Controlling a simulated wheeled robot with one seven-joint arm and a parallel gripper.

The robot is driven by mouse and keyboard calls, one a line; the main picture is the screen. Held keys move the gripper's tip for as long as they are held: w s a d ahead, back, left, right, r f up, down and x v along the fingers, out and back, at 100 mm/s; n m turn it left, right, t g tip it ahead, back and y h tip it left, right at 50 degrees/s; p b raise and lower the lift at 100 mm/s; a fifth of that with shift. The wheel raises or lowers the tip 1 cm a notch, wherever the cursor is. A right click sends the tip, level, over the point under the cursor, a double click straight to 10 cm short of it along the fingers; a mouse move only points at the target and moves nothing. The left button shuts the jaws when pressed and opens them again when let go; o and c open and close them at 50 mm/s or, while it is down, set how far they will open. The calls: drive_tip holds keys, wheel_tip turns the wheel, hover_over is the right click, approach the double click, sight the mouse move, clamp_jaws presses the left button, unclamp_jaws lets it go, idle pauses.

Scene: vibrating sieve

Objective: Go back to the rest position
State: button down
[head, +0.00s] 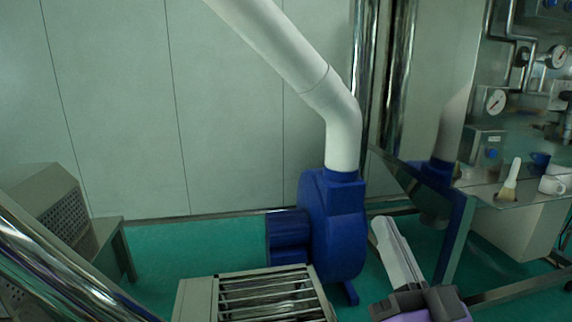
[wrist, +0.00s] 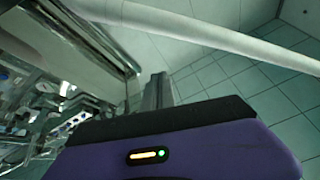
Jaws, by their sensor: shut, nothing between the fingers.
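My gripper (head: 381,226) is at the lower right of the head view. Its pale grey fingers point up and to the left from a dark and purple body. The fingers lie together and hold nothing. In the wrist view the shut fingers (wrist: 159,80) rise behind the purple housing, against the wall and machinery. In the head view the gripper shows in front of the green floor, just right of the blue blower.
A blue blower (head: 333,225) with a thick white pipe (head: 285,45) stands in the middle. A steel machine with gauges (head: 495,101) fills the right; a brush (head: 510,182) and a white cup (head: 552,185) rest on its ledge. A slatted grey box (head: 200,297) is at the bottom.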

drive_tip(key=s+d+f+m+g+h, duration=0.1)
drive_tip(key=s+d+f+m+h, duration=0.2)
drive_tip(key=s+f, duration=0.35)
drive_tip(key=s+d+f+m+g+h, duration=0.1)
drive_tip(key=s+d+f+h, duration=0.2)
drive_tip(key=s+f+h, duration=0.4)
drive_tip(key=s+f+n+g+y, duration=0.2)
drive_tip(key=s+f+g, duration=0.1)
drive_tip(key=s+f, duration=0.4)
drive_tip(key=s+f+n+g+y, duration=0.3)
drive_tip(key=s+f, duration=0.5)
drive_tip(key=s, duration=0.6)
